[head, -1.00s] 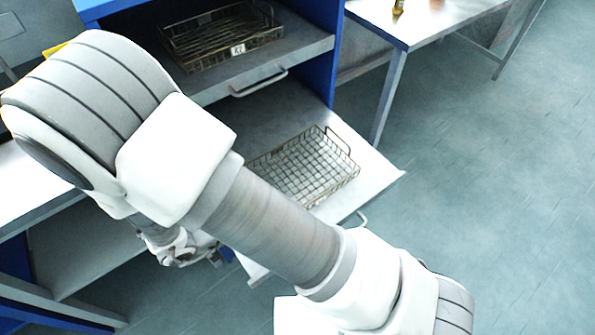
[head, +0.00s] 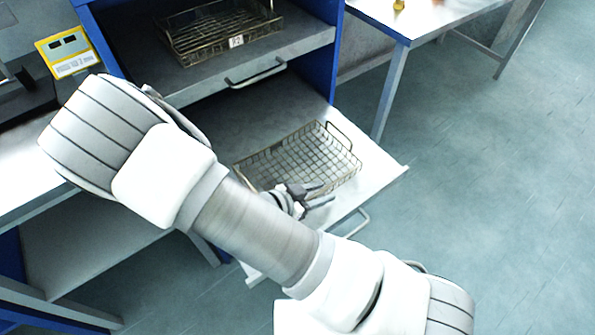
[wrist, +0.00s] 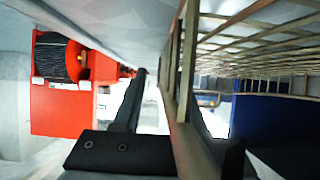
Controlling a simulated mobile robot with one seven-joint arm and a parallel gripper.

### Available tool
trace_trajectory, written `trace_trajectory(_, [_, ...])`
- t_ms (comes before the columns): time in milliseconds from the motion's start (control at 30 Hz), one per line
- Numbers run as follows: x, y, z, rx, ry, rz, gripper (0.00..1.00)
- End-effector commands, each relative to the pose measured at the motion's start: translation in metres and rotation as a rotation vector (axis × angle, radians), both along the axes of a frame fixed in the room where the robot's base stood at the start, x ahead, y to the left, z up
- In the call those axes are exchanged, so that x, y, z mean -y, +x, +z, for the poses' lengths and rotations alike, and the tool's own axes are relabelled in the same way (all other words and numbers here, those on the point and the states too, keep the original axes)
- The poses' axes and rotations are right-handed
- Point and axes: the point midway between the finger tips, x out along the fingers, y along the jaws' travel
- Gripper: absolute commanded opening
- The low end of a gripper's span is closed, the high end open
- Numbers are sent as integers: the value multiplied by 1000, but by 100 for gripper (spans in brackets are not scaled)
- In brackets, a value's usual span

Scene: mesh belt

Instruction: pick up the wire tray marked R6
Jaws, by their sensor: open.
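A wire tray (head: 318,160) lies on the pulled-out lower shelf (head: 375,182); I see no label on it. A second wire tray (head: 200,46) sits on the upper shelf; its white tag is too small to read surely. My gripper (head: 320,194) is open at the lower tray's near side, by its rim. In the wrist view, the tray's wire mesh (wrist: 265,45) fills the upper right. Its upright rim wires appear to run between the open fingers of my gripper (wrist: 165,95); contact cannot be told. My arm hides part of the tray's near left side.
Blue cabinet posts (head: 333,50) flank the shelves, and the upper shelf (head: 255,65) overhangs the back. A handle (head: 350,224) is on the lower shelf's front. A table (head: 435,20) is at the top right. Floor is open at right.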

Motion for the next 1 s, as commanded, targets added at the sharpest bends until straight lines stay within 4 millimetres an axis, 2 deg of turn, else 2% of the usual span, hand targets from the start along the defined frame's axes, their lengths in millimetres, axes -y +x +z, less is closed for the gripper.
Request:
trace_trajectory(267, [3, 2, -2, -1, 1, 0, 41])
trace_trajectory(500, [3, 2, -2, -1, 1, 0, 0])
trace_trajectory(1000, [3, 2, -2, 0, 1, 1, 0])
